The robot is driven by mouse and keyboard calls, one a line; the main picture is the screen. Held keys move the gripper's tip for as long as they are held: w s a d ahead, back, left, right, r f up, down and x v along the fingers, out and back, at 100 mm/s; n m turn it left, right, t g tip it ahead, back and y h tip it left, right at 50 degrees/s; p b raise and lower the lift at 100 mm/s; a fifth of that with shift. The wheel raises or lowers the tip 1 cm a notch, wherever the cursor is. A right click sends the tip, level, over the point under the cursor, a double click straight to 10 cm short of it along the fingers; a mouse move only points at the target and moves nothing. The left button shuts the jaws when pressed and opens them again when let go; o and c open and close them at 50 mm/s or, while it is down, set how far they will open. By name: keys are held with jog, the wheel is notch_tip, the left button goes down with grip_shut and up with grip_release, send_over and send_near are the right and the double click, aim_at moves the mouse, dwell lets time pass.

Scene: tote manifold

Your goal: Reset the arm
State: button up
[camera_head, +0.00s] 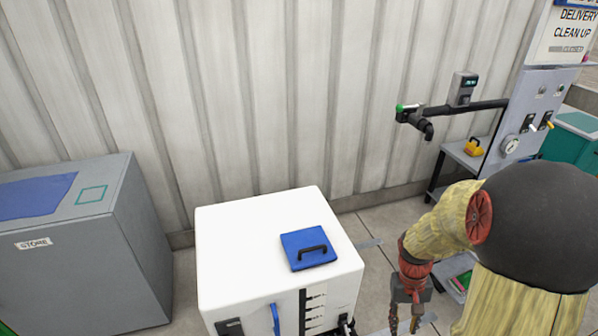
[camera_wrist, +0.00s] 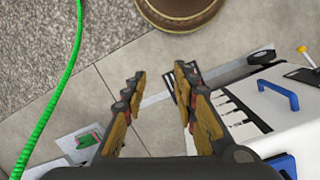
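My arm shows at the right of the head view, bent, with its lower part hanging down. My gripper (camera_head: 405,314) points down to the right of the white tote, apart from it, and the frame's lower edge nearly cuts it. In the wrist view my gripper (camera_wrist: 158,82) has its two fingers spread apart with only floor seen between them. It is open and holds nothing.
The white tote (camera_head: 230,245) carries a blue lid (camera_head: 305,240) with a dark handle. A grey store cabinet (camera_head: 80,270) stands left. A pipe with a spout (camera_head: 425,125) and a gauge panel (camera_head: 520,125) are right. A green hose (camera_wrist: 57,95) crosses the floor.

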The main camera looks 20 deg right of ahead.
jog(key=s+a+r+n+t+p, duration=0.1)
jog(key=a+r+t, duration=0.1)
jog(key=a+r, duration=0.4)
jog(key=s+a+r+n+t+p, duration=0.1)
jog(key=a+r+n+t, duration=0.1)
jog(key=a+r, duration=0.5)
jog(key=s+a+r+n+t+p, duration=0.1)
jog(key=a+r+t, duration=0.2)
jog(key=a+r, duration=0.4)
notch_tip(320, 180, up, 9)
jog(key=shift+f+t, duration=0.2)
jog(key=shift+t, duration=0.2)
jog(key=shift+s, duration=0.1)
